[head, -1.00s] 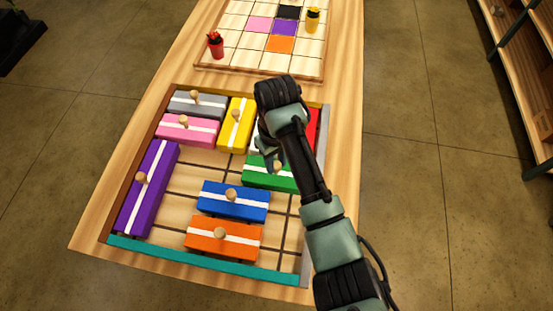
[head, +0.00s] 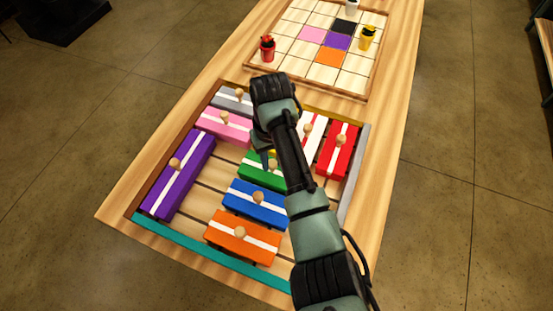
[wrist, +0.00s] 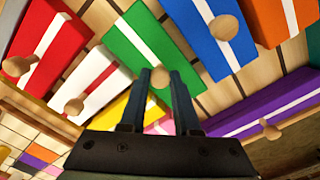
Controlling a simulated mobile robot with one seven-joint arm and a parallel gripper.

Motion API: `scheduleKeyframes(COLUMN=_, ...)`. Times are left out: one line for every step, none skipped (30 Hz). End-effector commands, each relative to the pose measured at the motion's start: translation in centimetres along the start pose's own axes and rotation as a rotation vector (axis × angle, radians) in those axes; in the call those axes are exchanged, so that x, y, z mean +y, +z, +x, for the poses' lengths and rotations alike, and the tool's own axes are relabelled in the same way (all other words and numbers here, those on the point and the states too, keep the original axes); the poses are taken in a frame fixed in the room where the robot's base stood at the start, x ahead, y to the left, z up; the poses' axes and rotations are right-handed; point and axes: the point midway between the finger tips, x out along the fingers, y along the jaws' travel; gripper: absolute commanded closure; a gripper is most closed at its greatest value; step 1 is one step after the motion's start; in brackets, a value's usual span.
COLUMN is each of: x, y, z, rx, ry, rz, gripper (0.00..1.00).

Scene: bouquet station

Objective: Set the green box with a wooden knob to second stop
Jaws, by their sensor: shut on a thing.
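The green box (head: 258,176) with a white stripe lies crosswise in the middle of the sliding-box tray, just beyond the blue box (head: 255,204). My arm hides its right part in the head view. Its round wooden knob shows in the wrist view (wrist: 159,79), between the two fingers of my gripper (wrist: 161,84), which is shut on it. The green box (wrist: 135,38) lies between the white box (wrist: 88,88) and the blue box in the wrist view. I cannot make out any stop marks.
Purple (head: 180,175), pink (head: 226,128), orange (head: 243,238), white (head: 315,130) and red (head: 338,150) boxes surround it, all with knobs. The yellow box (wrist: 120,108) is mostly hidden in the head view. Bare slatted floor (head: 210,182) lies between the purple and green boxes.

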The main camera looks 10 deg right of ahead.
Motion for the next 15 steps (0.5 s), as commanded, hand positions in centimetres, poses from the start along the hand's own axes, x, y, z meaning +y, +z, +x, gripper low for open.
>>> scheduleKeyframes(x=0.12, y=-0.02, z=-0.11, rx=0.001, ry=0.002, rz=0.003, gripper=1.0)
scheduleKeyframes(x=0.12, y=-0.02, z=-0.11, rx=0.001, ry=0.002, rz=0.003, gripper=1.0)
scheduleKeyframes(x=0.13, y=-0.02, z=-0.11, rx=0.001, ry=0.002, rz=0.003, gripper=0.62)
scheduleKeyframes(x=0.12, y=-0.01, z=-0.11, rx=0.001, ry=0.002, rz=0.003, gripper=0.57)
scheduleKeyframes(x=0.12, y=-0.01, z=-0.1, rx=0.001, ry=0.002, rz=0.003, gripper=0.51)
scheduleKeyframes(x=0.11, y=0.0, z=-0.1, rx=0.001, ry=0.002, rz=0.002, gripper=0.44)
scheduleKeyframes(x=0.1, y=0.0, z=-0.09, rx=0.001, ry=0.001, rz=0.002, gripper=0.39)
scheduleKeyframes(x=0.1, y=0.0, z=-0.08, rx=0.0, ry=0.001, rz=0.002, gripper=0.39)
scheduleKeyframes(x=0.09, y=0.01, z=-0.07, rx=0.0, ry=0.001, rz=0.002, gripper=0.39)
scheduleKeyframes(x=0.08, y=0.01, z=-0.07, rx=0.0, ry=0.001, rz=0.002, gripper=0.39)
scheduleKeyframes(x=0.07, y=0.02, z=-0.06, rx=0.0, ry=0.001, rz=0.001, gripper=0.39)
scheduleKeyframes(x=0.07, y=0.02, z=-0.06, rx=0.0, ry=0.001, rz=0.001, gripper=0.39)
scheduleKeyframes(x=0.06, y=0.02, z=-0.05, rx=0.0, ry=0.001, rz=0.001, gripper=0.39)
scheduleKeyframes(x=0.05, y=0.03, z=-0.05, rx=0.0, ry=0.001, rz=0.001, gripper=0.39)
scheduleKeyframes(x=0.05, y=0.02, z=-0.07, rx=0.0, ry=0.001, rz=0.001, gripper=0.39)
